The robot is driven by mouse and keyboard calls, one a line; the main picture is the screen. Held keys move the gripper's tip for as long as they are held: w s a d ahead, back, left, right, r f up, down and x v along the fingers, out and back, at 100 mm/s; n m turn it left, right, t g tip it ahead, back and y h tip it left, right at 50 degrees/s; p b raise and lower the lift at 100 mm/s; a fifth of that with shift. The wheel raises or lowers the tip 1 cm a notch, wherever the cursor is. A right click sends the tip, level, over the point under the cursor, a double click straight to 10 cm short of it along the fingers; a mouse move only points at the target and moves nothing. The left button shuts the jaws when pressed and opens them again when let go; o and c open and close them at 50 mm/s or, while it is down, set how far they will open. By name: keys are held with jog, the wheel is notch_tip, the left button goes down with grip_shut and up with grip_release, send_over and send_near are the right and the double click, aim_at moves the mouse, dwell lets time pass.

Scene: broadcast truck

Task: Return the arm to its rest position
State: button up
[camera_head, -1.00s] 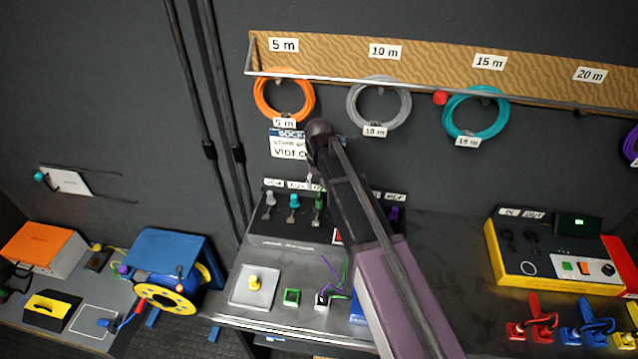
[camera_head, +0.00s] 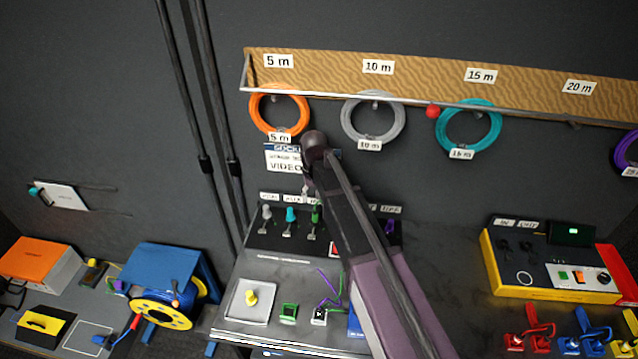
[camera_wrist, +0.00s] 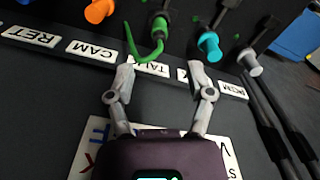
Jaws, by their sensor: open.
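My arm (camera_head: 385,300) reaches up across the bench in the head view, toward the dark sloped connector panel. My gripper shows in the wrist view (camera_wrist: 160,76) with its two fingers apart and nothing held between them. A green connector (camera_wrist: 159,27) with a curved green cable end lies just beyond the fingertips, apart from them. A teal connector (camera_wrist: 209,45), a grey connector (camera_wrist: 249,61) and an orange connector (camera_wrist: 99,11) sit along the same panel row. In the head view the gripper is small and partly hidden by the arm.
Coiled cables hang on the wall: orange (camera_head: 280,110), grey (camera_head: 373,119) and teal (camera_head: 468,127). A yellow-edged box (camera_head: 545,265) stands on the bench at right. A blue reel stand (camera_head: 165,275) is at lower left. Bare bench lies between the arm and the yellow-edged box.

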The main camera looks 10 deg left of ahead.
jog(key=s+d+m, duration=0.1)
jog(key=s+d, duration=0.4)
jog(key=d, duration=0.6)
jog(key=s+d+m, duration=0.2)
jog(key=s+d, duration=0.2)
jog(key=d, duration=0.7)
jog(key=s+d+m, duration=0.2)
jog(key=s+d, duration=0.3)
jog(key=d, duration=0.6)
jog(key=shift+s+d, duration=0.25)
jog(key=shift+s, duration=0.05)
